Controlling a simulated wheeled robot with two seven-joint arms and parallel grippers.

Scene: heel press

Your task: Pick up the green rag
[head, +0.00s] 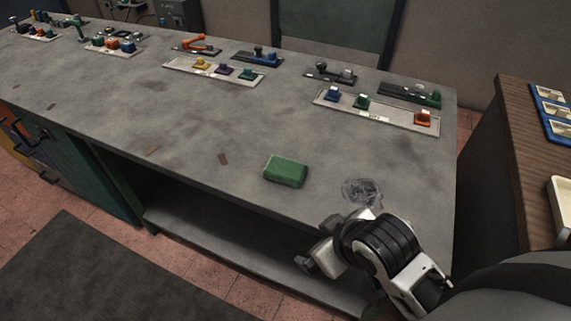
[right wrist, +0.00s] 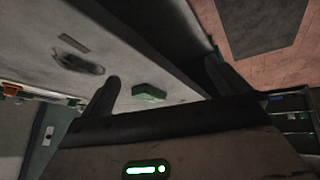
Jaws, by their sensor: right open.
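The green rag (head: 285,170) lies as a thick folded block on the grey bench top, near its front edge. It also shows in the right wrist view (right wrist: 149,93), between the two fingers and farther off. My right gripper (head: 316,244) is open and empty at the bench's front edge, to the right of the rag and nearer to me, apart from it. In the right wrist view the fingers of this gripper (right wrist: 166,82) stand wide apart. My left gripper is not in view.
Trays with coloured blocks, such as this pale one (head: 390,118), line the bench's back. A wooden side table (head: 510,170) stands right. The bench around the rag is clear.

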